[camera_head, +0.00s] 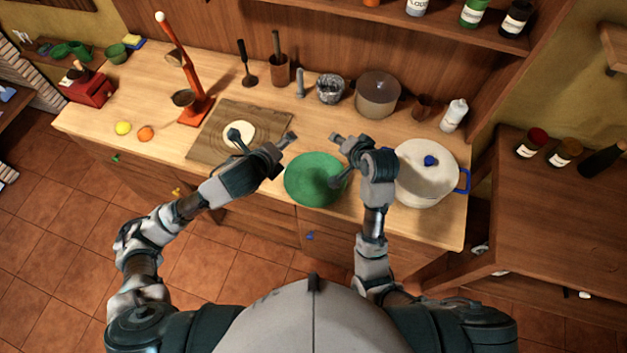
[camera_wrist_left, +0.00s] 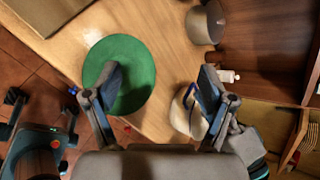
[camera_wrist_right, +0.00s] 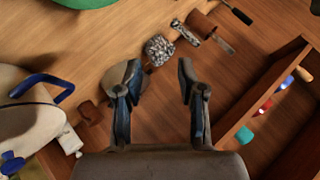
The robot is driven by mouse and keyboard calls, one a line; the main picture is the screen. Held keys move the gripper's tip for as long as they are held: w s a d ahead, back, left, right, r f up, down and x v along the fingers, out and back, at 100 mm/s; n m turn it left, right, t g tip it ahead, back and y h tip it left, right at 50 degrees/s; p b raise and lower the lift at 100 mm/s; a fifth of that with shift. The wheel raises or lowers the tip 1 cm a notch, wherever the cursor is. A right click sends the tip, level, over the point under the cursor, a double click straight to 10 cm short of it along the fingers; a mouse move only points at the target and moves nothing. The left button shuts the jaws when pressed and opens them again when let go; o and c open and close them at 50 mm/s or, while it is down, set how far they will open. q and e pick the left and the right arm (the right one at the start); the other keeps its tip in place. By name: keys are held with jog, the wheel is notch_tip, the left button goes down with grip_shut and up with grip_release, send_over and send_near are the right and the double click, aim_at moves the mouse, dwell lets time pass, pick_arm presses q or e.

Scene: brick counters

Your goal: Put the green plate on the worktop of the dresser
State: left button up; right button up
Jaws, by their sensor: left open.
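The green plate (camera_head: 312,178) lies flat at the front edge of the wooden worktop (camera_head: 375,221) of the dresser; its near rim reaches that edge. I cannot tell whether it overhangs. It shows in the left wrist view (camera_wrist_left: 136,62), partly behind one finger, and at the top edge of the right wrist view (camera_wrist_right: 88,3). My left gripper (camera_head: 263,137) is open and empty, above and left of the plate. My right gripper (camera_head: 338,160) is open and empty, above the plate's right side. In its wrist view, its fingers (camera_wrist_right: 155,85) are well apart.
A white pot (camera_head: 425,172) with blue handles stands right of the plate. A board (camera_head: 205,148) with dough lies to the left. A lidded pot (camera_head: 378,95), a foil-like container (camera_head: 330,88) and utensils stand at the back. A red stand (camera_head: 190,75) rises farther left.

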jog(key=shift+a, duration=0.35)
jog(key=o, duration=0.8)
jog(key=shift+d, duration=0.25)
pick_arm(q)
jog(key=v, duration=0.3)
jog(key=shift+s, duration=0.1)
pick_arm(e)
jog(key=v, duration=1.2)
pick_arm(q)
jog(key=shift+a, duration=0.1)
